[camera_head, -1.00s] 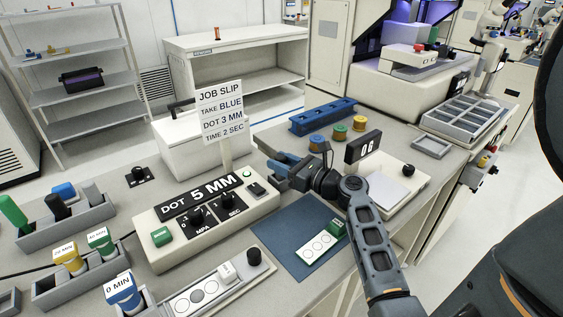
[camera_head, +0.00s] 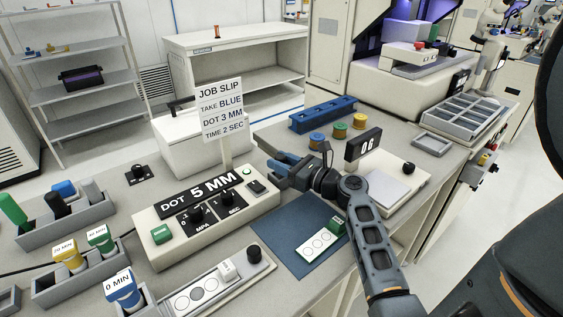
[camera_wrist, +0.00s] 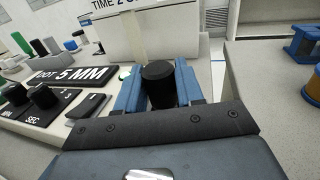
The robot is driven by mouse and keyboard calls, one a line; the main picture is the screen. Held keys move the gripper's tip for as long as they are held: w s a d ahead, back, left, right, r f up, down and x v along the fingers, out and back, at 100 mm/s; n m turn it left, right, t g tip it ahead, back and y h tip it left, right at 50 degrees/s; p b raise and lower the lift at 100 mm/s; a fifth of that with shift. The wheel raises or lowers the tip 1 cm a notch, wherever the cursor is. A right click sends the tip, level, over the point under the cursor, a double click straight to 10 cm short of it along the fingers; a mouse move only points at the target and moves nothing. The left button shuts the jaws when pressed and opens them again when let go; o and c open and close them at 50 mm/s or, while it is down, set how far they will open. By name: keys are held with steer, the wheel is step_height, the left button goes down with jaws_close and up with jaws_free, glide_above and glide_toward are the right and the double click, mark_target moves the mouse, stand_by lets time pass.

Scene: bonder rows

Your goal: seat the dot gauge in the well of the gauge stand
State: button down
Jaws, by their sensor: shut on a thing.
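My gripper (camera_head: 278,166) is right of the control box, level with its rear end. In the wrist view, its blue fingers (camera_wrist: 158,92) are shut on an upright black cylinder (camera_wrist: 158,78), which I take to be the dot gauge. Its lower end is hidden, and the head view does not show it clearly. A long grey block (camera_head: 238,276) at the front carries a white strip with printed circles, a white tab and a black knob. It may be the gauge stand; I cannot make out an empty well.
The "DOT 5 MM" control box (camera_head: 170,254) stands left of my gripper, behind the grey block. A blue mat (camera_head: 285,235) holds a white green-handled card (camera_head: 320,243). A job slip (camera_head: 220,110) stands behind. Syringe racks (camera_head: 60,232) are left; a "06" device (camera_head: 405,190) is right.

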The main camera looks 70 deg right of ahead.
steer(key=shift+f, duration=0.25)
steer(key=shift+a+f+b, duration=0.1)
steer(key=shift+f+b, duration=0.6)
steer(key=shift+f, duration=0.35)
steer(key=c, duration=0.6)
jaws_free()
steer(key=shift+w+a, duration=0.1)
